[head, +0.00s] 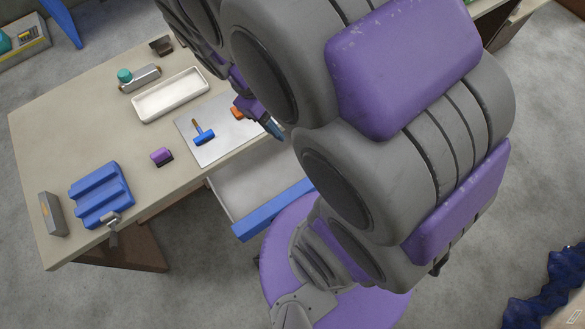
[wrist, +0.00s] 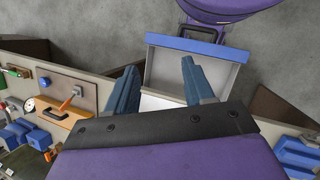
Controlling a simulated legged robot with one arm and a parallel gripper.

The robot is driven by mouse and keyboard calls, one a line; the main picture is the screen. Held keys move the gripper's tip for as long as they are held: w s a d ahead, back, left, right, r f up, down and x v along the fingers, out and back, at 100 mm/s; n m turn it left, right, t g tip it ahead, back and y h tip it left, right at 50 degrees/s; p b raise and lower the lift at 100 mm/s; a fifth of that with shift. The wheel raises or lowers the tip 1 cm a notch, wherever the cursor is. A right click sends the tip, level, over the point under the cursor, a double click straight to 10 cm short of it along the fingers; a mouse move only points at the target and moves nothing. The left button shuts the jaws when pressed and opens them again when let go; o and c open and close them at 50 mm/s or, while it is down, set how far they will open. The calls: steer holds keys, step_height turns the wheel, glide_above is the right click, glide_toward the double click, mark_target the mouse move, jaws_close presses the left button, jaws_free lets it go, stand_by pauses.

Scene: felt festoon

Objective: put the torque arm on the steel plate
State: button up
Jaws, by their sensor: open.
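The steel plate (head: 222,147) is a grey sheet lying on the bench, behind the open drawer. A hammer-shaped tool (head: 203,134) with a blue head and brownish handle lies on its left part. A small orange piece (head: 238,112) shows by the plate's right side, partly covered by my arm. I cannot tell for certain which thing is the torque arm. My gripper (head: 273,128) is at the plate's right edge in the head view. In the wrist view my gripper (wrist: 155,85) has its two blue fingers wide apart, with nothing between them.
The drawer (head: 258,185) stands open with a blue front. A white tray (head: 170,95), a purple block (head: 161,156) and a blue stepped block (head: 101,194) are on the bench. In the wrist view, an orange, black-handled object (wrist: 62,117) and other items crowd the left.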

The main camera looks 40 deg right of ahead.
steer(key=s+a+m+t+y, duration=0.1)
steer(key=s+a+m+y, duration=0.2)
steer(key=s, duration=0.8)
steer(key=shift+a+r+t, duration=0.3)
steer(key=shift+a, duration=0.95)
